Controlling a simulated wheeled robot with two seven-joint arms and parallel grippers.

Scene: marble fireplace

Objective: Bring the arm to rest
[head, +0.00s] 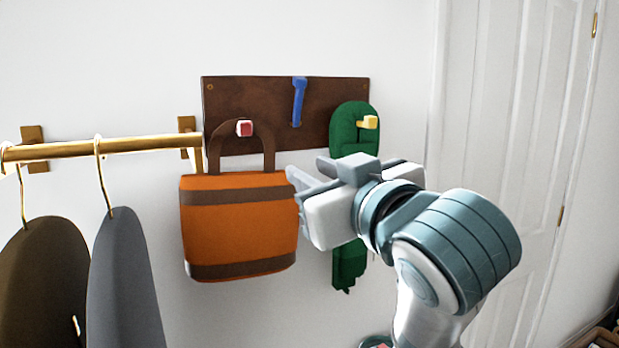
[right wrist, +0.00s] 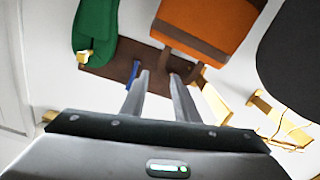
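My right gripper (head: 307,172) reaches in from the right in the head view, in front of the wall between the orange bag and the green scarf. Its two fingers are apart and nothing shows between them in the right wrist view (right wrist: 158,85). The orange bag (head: 240,228) with brown bands hangs by its handle at the red peg (head: 244,128); the fingertips appear close to its right edge, but I cannot tell the gap. My arm hides part of the green scarf. My left gripper is not in view.
A brown board (head: 225,95) on the wall bears a blue peg (head: 298,100) and a yellow peg (head: 368,122), where the green scarf (head: 352,112) hangs. A brass rail (head: 120,144) at left holds hangers with dark garments (head: 122,275). A white door (head: 505,110) stands at right.

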